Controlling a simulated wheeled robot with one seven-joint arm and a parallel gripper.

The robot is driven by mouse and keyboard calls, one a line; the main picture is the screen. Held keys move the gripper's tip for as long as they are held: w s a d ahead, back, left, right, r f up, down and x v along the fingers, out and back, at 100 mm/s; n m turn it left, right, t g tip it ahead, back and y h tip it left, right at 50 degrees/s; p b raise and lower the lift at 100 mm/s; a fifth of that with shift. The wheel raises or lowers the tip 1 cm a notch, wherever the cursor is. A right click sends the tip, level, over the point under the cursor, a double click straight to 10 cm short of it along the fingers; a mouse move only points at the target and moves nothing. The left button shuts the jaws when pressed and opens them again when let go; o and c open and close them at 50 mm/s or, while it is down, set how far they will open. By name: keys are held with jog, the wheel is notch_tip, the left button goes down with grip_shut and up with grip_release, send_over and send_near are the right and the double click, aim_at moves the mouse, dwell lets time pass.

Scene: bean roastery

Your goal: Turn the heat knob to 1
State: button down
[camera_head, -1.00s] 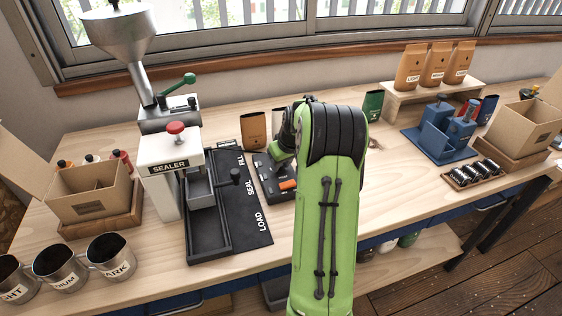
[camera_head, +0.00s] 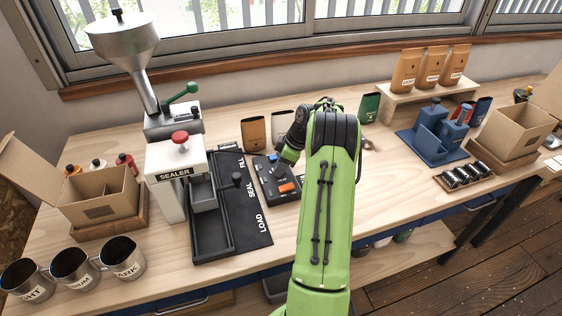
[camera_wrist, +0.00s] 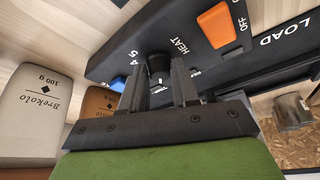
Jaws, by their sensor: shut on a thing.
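The heat knob (camera_wrist: 159,62) is a black knob on the dark control box (camera_head: 266,186), beside the printed word HEAT in the wrist view. My gripper (camera_wrist: 160,80) is at the knob, with its two fingers on either side of it, shut on it. In the head view my gripper (camera_head: 283,168) reaches down to the box from the right, and my arm hides part of it. The numbers round the knob are mostly hidden by the fingers, so I cannot tell its setting. An orange switch (camera_wrist: 215,24), marked OFF at one side, sits on the same box.
The sealer (camera_head: 176,180) and its black mat (camera_head: 247,222) are left of the box. Brown (camera_head: 253,134) and white (camera_head: 283,124) pouches stand behind it. A blue fixture (camera_head: 432,135) is at the right. Bare wood lies in front of the box.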

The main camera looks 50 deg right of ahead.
jog(key=shift+n+p, duration=0.35)
jog(key=shift+n, duration=0.25)
jog(key=c, duration=0.9)
grip_release()
jog(key=p+v, duration=0.1)
jog(key=v, duration=0.4)
jog(key=p+v, duration=0.2)
jog(key=v, duration=0.3)
jog(key=p+v, duration=0.1)
jog(key=v, duration=0.4)
jog(key=shift+d+r+p, duration=0.3)
jog(key=shift+d+p, duration=0.05)
jog(key=shift+d, duration=0.05)
jog(key=shift+w, duration=0.1)
